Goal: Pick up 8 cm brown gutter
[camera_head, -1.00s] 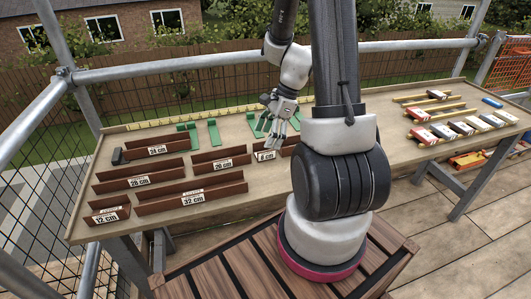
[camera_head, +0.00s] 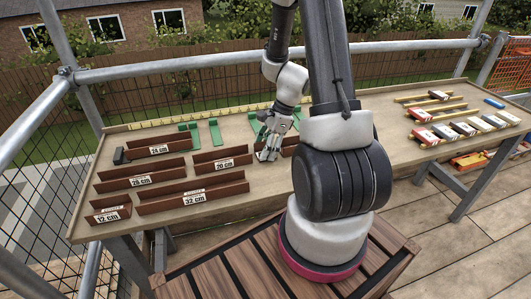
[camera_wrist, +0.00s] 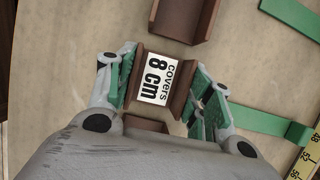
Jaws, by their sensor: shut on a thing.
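The brown gutter with the white "covers 8 cm" label (camera_wrist: 136,82) sits between the two fingers of my gripper (camera_wrist: 160,84) in the wrist view. The green finger pads press on both of its side walls, so my gripper is shut on it. In the head view my gripper (camera_head: 269,152) is low over the middle of the table, and its fingers hide most of that gutter. I cannot tell whether the gutter still touches the table.
Other brown gutters lie close by, including the 20 cm one (camera_head: 221,160) and the 32 cm one (camera_head: 193,196). Another gutter end (camera_wrist: 183,18) is just above the held one in the wrist view. Green brackets (camera_head: 190,135) and a yellow ruler (camera_head: 190,116) lie behind. Packs (camera_head: 463,127) lie at right.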

